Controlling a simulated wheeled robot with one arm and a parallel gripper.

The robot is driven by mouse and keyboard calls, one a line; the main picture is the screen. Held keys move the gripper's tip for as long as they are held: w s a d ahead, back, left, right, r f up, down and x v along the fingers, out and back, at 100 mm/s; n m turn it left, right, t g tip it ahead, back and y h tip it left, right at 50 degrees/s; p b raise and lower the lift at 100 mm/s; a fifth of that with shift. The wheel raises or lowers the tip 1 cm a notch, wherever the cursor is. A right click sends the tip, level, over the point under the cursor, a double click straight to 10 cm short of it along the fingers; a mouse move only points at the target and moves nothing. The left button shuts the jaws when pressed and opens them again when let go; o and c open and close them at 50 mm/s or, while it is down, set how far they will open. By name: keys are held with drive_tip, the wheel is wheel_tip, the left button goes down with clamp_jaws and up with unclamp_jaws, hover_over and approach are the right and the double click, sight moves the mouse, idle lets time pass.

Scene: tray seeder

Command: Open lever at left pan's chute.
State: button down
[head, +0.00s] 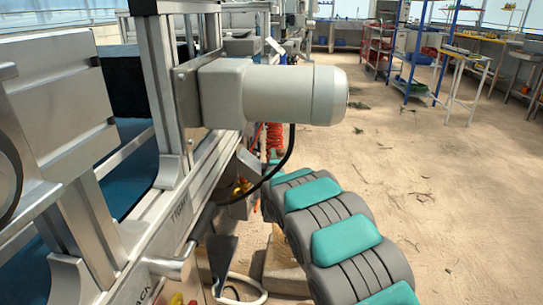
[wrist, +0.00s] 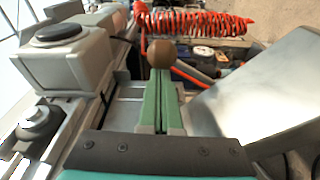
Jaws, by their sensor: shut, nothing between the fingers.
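In the wrist view my gripper (wrist: 160,88) shows as two green fingers lying side by side, shut and empty. A brown ball knob (wrist: 160,53), which looks like a lever's knob, appears right at the fingertips. I cannot tell whether the fingers touch it, and its stem is hidden. A smooth grey metal sheet (wrist: 258,82), possibly part of a pan or chute, slopes at the right of the fingers. In the head view my arm reaches forward beside the machine, and my gripper is hidden there. I cannot make out the lever in that view.
A pale motor housing (head: 294,94) juts out from the machine's metal frame (head: 163,80) above my arm. In the wrist view a grey box with a black cap (wrist: 58,33) stands at the left, and a red coiled hose (wrist: 200,22) lies beyond. Open floor (head: 420,170) is at the right.

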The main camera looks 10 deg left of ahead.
drive_tip(key=shift+d+f+m+b, duration=0.15)
drive_tip(key=shift+d+m+b, duration=0.25)
drive_tip(key=shift+m, duration=0.2)
drive_tip(key=shift+d+f+m+t+b, duration=0.25)
drive_tip(key=shift+d+m, duration=0.1)
drive_tip(key=shift+m, duration=0.1)
drive_tip(key=shift+d+f+m+t+b, duration=0.15)
drive_tip(key=shift+d+m+b, duration=0.1)
drive_tip(key=shift+d+m, duration=0.15)
drive_tip(key=d+f+m+b, duration=0.1)
drive_tip(key=m, duration=0.1)
drive_tip(key=d+m, duration=0.1)
drive_tip(key=m, duration=0.1)
drive_tip(key=shift+f+h+b, duration=0.35)
drive_tip(key=shift+f+h, duration=0.05)
drive_tip(key=f+m, duration=0.1)
drive_tip(key=d+f+m+b, duration=0.1)
drive_tip(key=m, duration=0.1)
drive_tip(key=m+t, duration=0.1)
drive_tip(key=m, duration=0.1)
drive_tip(key=shift+d+f+h+b, duration=0.3)
drive_tip(key=shift+d+f+h, duration=0.1)
drive_tip(key=shift+d+f+m, duration=0.15)
drive_tip(key=shift+f+m, duration=0.2)
drive_tip(key=shift+f, duration=0.2)
drive_tip(key=shift+s, duration=0.15)
